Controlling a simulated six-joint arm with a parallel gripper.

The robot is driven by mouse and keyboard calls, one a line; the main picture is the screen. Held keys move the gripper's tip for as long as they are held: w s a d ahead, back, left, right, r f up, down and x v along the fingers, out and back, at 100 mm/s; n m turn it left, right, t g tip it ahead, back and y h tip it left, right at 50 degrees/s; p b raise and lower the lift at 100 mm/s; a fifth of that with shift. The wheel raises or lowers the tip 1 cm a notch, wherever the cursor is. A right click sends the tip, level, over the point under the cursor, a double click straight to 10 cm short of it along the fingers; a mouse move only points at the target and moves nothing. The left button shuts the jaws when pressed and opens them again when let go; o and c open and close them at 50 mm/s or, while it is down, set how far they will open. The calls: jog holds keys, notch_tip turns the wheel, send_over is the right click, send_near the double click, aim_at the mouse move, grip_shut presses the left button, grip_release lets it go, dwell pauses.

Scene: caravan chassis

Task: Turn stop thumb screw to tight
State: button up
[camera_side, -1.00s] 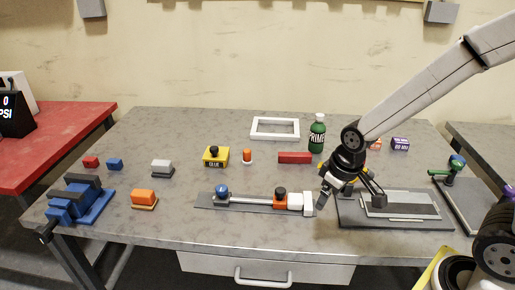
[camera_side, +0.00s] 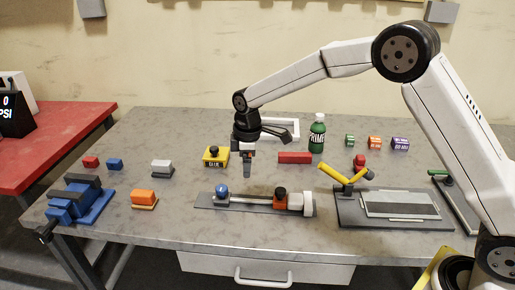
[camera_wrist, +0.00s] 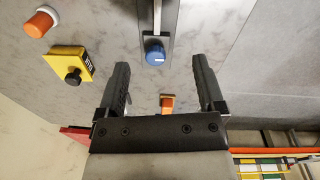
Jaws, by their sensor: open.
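A grey rail fixture (camera_side: 250,203) lies near the front of the bench. A round blue knob (camera_side: 222,191) stands at its left end, and an orange block (camera_side: 280,202) with a black knob (camera_side: 280,191) sits near its right end beside a white block (camera_side: 301,202). I cannot tell which knob is the stop thumb screw. My gripper (camera_side: 247,170) is open and empty, above the bench behind the rail. In the wrist view the blue knob (camera_wrist: 155,52) shows between and beyond the fingertips of my gripper (camera_wrist: 161,66); the black knob is out of that view.
An orange block (camera_side: 144,198) lies left of the rail.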

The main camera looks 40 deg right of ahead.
aim_at(221, 188)
jog(key=w+a+n, duration=0.1)
jog(key=w+a+f+n, duration=0.1)
jog(key=w, duration=0.1)
jog(key=w+a+n, duration=0.1)
jog(key=w+a, duration=0.1)
jog(key=shift+w+f+n+g, duration=0.15)
jog(key=shift+f+n+g, duration=0.15)
jog(key=shift+f+n, duration=0.1)
jog(key=shift+w+a+f+n, duration=0.2)
jog(key=shift+w+a+n, duration=0.2)
jog(key=shift+a+n, duration=0.1)
jog(key=shift+f, duration=0.1)
jog(key=shift+f, duration=3.8)
grip_shut()
